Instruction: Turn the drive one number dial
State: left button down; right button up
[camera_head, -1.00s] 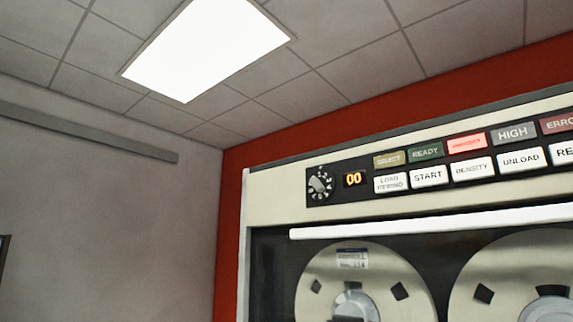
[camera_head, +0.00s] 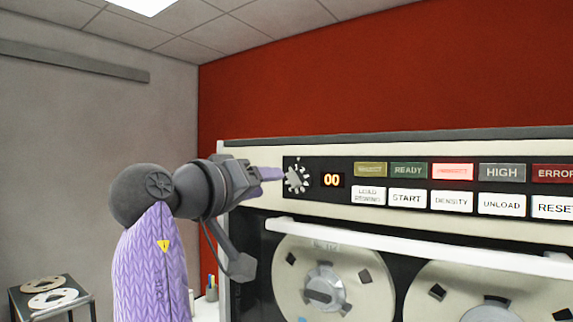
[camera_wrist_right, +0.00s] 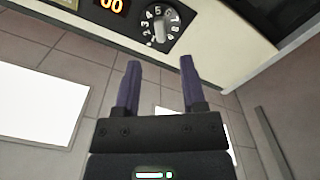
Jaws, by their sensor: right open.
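The drive one number dial (camera_head: 297,178) is a dark round dial with white numbers, at the left end of the tape drive's black control strip. In the right wrist view the dial (camera_wrist_right: 160,27) shows a grey grip bar in its middle, beyond the fingertips. My right gripper (camera_head: 270,174) is just left of the dial in the head view, its purple fingers pointing at it. In the right wrist view the gripper (camera_wrist_right: 160,63) is open and empty, with a gap between its fingertips and the dial. My left gripper is not in view.
An orange 00 display (camera_head: 331,180) sits right of the dial, followed by rows of labelled buttons (camera_head: 406,198). A white bar (camera_head: 420,247) juts out below them, above two tape reels (camera_head: 322,285). A small table with reels (camera_head: 50,296) stands at lower left.

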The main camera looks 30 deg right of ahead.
aim_at(291, 181)
jog(key=p+x, duration=0.1)
jog(key=x, duration=0.5)
jog(key=shift+s+r+p, duration=0.1)
jog(key=shift+p, duration=0.25)
jog(key=shift+w+d, duration=0.25)
jog(key=shift+d, duration=0.05)
grip_shut()
